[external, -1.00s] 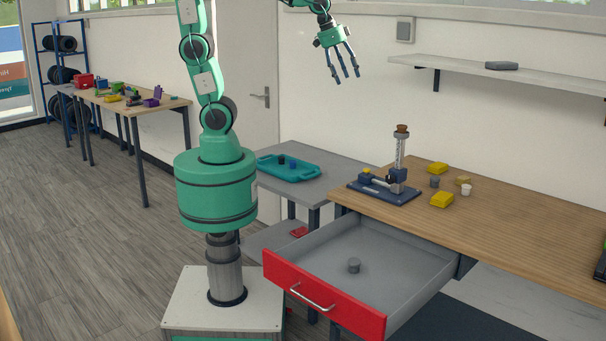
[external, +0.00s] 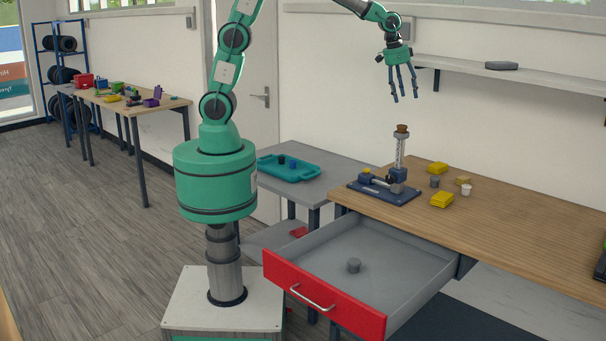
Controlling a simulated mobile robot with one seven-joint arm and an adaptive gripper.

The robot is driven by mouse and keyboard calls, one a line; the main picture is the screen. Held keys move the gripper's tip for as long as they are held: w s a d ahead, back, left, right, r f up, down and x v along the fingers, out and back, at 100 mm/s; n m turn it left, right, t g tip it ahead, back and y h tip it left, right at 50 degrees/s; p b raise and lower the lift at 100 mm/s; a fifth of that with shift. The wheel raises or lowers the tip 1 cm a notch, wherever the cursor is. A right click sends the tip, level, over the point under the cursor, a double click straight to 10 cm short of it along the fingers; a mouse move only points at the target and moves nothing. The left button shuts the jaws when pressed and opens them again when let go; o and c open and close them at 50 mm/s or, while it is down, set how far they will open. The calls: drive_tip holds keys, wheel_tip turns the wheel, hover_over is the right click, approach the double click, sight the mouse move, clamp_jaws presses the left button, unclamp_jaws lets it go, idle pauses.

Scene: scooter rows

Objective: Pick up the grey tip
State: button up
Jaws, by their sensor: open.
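Another small grey-blue piece (external: 435,182) stands on the wooden table (external: 530,222), beside the yellow blocks. I cannot tell for sure which of the two is the grey tip. My gripper (external: 404,97) is open and empty, with its fingers pointing down. It hangs high above the back of the wooden table, above the stand, and touches nothing.
A blue stand (external: 398,176) with a tall clear column and brown top rises from the table. Yellow blocks (external: 441,200), a tan block and a white cup (external: 466,190) sit nearby. A wall shelf (external: 540,75) is right of my gripper. A teal tray (external: 290,172) lies left.

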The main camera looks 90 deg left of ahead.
drive_tip(key=w+f+g+p, duration=0.1)
drive_tip(key=w+f+p, duration=0.1)
drive_tip(key=w+f, duration=0.9)
drive_tip(key=g+p, duration=0.1)
drive_tip(key=p, duration=0.1)
hover_over(435, 177)
wheel_tip(435, 177, down, 13)
drive_tip(key=shift+d+f+n+g, duration=0.25)
drive_tip(key=shift+f+n+g, duration=0.25)
drive_tip(key=shift+n, duration=0.2)
drive_tip(key=shift+f+p, duration=0.35)
drive_tip(key=shift+f, duration=3)
drive_tip(key=shift+a+f+p, duration=0.1)
drive_tip(key=shift+f+p, duration=0.2)
drive_tip(key=shift+f, duration=2.3)
